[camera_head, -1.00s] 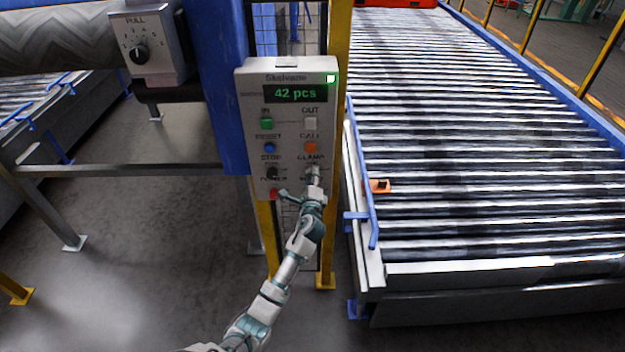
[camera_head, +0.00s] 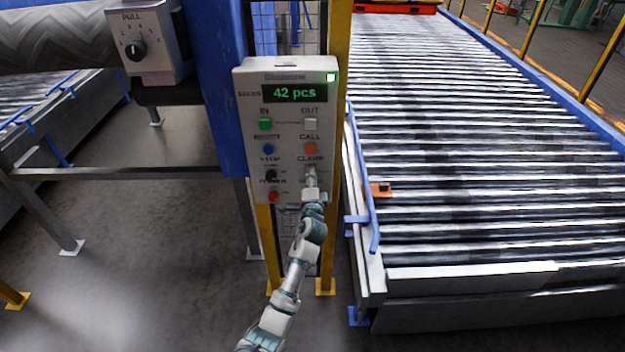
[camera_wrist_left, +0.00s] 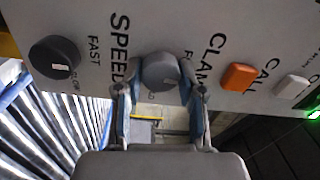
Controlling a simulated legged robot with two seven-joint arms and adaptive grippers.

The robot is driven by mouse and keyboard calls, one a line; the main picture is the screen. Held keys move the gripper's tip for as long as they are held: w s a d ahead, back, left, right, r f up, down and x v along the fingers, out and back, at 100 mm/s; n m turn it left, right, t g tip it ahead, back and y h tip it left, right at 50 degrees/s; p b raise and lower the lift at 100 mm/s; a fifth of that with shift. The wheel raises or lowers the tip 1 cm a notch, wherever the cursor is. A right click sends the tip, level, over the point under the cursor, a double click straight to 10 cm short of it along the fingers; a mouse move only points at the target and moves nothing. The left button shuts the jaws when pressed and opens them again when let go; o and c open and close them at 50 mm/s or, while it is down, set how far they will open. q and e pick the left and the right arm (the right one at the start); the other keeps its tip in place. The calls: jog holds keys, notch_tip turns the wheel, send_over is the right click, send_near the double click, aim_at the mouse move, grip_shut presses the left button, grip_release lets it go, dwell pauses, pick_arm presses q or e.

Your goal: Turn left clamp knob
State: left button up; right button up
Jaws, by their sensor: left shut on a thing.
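The clamp knob is a round grey knob (camera_wrist_left: 159,71) by the CLAMP label, on the light control panel (camera_head: 285,130) of the blue and yellow posts. My left gripper (camera_wrist_left: 160,92) has one finger on each side of this knob and is shut on it. In the head view my left gripper (camera_head: 311,184) reaches the panel's lower right, below the CLAMP label, and hides most of the knob. A black speed knob (camera_wrist_left: 54,57) sits beside it, free of the fingers. My right gripper is not in view.
Near the clamp knob are an orange CALL button (camera_wrist_left: 238,77), a white button (camera_wrist_left: 291,87) and a red button (camera_head: 274,197). A roller conveyor (camera_head: 470,180) with a blue side rail (camera_head: 372,215) stands to the right. A dial box (camera_head: 146,45) is at upper left.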

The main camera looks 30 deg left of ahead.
pick_arm(q)
jog(key=shift+f+g, duration=0.3)
jog(key=shift+f, duration=0.2)
jog(key=o, duration=1.1)
jog(key=shift+s, duration=0.1)
jog(key=shift+o, duration=0.2)
jog(key=shift+a+r, duration=0.1)
jog(key=shift+r, duration=0.1)
jog(key=v, duration=1.2)
jog(key=shift+f, duration=0.2)
